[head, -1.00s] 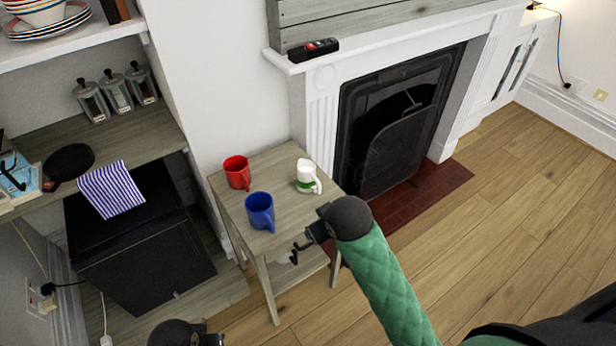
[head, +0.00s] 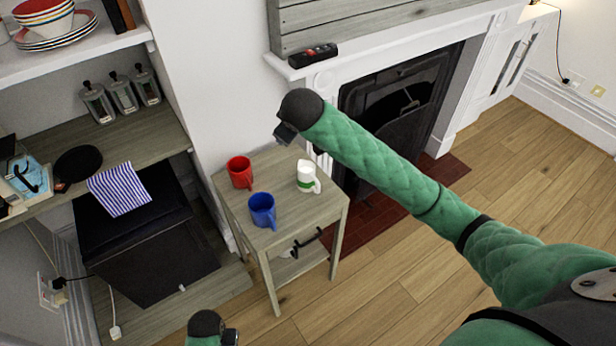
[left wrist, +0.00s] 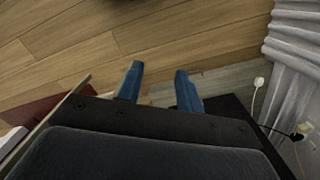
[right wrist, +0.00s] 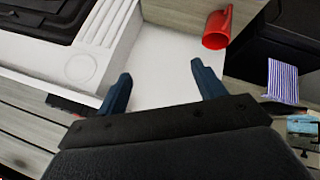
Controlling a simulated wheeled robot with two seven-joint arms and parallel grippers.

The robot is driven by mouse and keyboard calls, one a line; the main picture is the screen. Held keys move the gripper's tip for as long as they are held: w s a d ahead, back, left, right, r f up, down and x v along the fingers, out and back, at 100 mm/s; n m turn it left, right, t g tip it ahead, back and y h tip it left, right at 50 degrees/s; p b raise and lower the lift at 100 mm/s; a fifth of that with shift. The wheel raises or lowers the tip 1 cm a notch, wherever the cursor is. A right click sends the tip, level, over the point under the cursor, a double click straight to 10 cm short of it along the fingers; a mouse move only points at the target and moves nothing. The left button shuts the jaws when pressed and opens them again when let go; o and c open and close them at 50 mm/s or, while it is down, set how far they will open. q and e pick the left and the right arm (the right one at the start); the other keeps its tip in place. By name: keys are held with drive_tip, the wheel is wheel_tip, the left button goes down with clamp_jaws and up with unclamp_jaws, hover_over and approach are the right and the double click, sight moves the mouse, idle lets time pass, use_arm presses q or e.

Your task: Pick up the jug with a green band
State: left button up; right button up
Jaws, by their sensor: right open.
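The white jug with a green band (head: 307,178) stands upright on the small wooden table (head: 288,232), at its right side in the head view. My right gripper (head: 284,134) is above the back edge of the table, up and left of the jug in the picture and apart from it. Its fingers show spread and empty in the right wrist view (right wrist: 158,88); the jug is not visible there. My left gripper (left wrist: 158,84) has its fingers apart with nothing between them, over the floor. Only part of the left arm's end shows at the head view's bottom edge.
A red mug (head: 240,172) and a blue mug (head: 262,209) stand on the same table, left of the jug. The white fireplace mantel (head: 345,62) rises behind. Shelves (head: 110,160) are at left. Open wooden floor (head: 545,185) lies to the right.

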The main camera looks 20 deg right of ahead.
drive_tip(key=w+d+f+m+g+p, duration=0.1)
drive_tip(key=w+d+m+g, duration=0.1)
drive_tip(key=w+d, duration=0.15)
drive_tip(key=m+g, duration=0.6)
drive_tip(key=m, duration=1.1)
hover_over(316, 179)
wheel_tip(316, 179, down, 16)
drive_tip(key=shift+f, duration=0.1)
drive_tip(key=shift+m, duration=1.5)
drive_tip(key=shift+f+p, duration=0.9)
drive_tip(key=shift+f, duration=0.75)
drive_tip(key=shift+f+p, duration=0.65)
drive_tip(key=shift+f, duration=1.6)
use_arm(q)
drive_tip(key=s+a+f+t, duration=0.1)
drive_tip(key=s+f, duration=0.3)
drive_tip(key=f, duration=0.6)
drive_tip(key=s+a+f, duration=0.2)
drive_tip(key=s+f, duration=0.2)
drive_tip(key=f, duration=0.6)
drive_tip(key=s+a+f+t, duration=0.1)
drive_tip(key=s+f, duration=0.3)
drive_tip(key=f, duration=0.6)
drive_tip(key=shift+s+a+f+t, duration=0.25)
drive_tip(key=shift+a+f+t, duration=0.1)
drive_tip(key=shift+a, duration=0.45)
use_arm(e)
drive_tip(key=c, duration=1.3)
